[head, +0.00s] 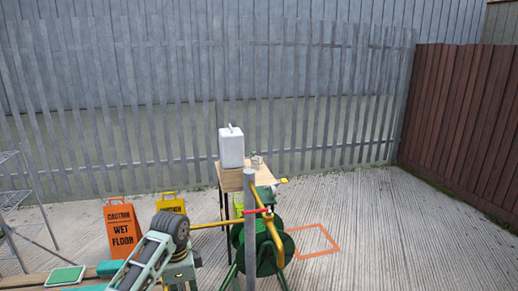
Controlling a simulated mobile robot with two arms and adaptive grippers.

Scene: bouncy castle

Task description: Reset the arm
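A pale grey-green frame with dark ridged round parts (172,228) rises from the lower left edge.
A green hose reel (245,262) with yellow hose stands behind a grey post (250,230). Behind are a small table (230,180) with a white canister (231,147) and orange (121,229) and yellow (170,203) signs. A metal rack (12,190) stands left. Concrete right of an orange floor outline (327,233) is clear.

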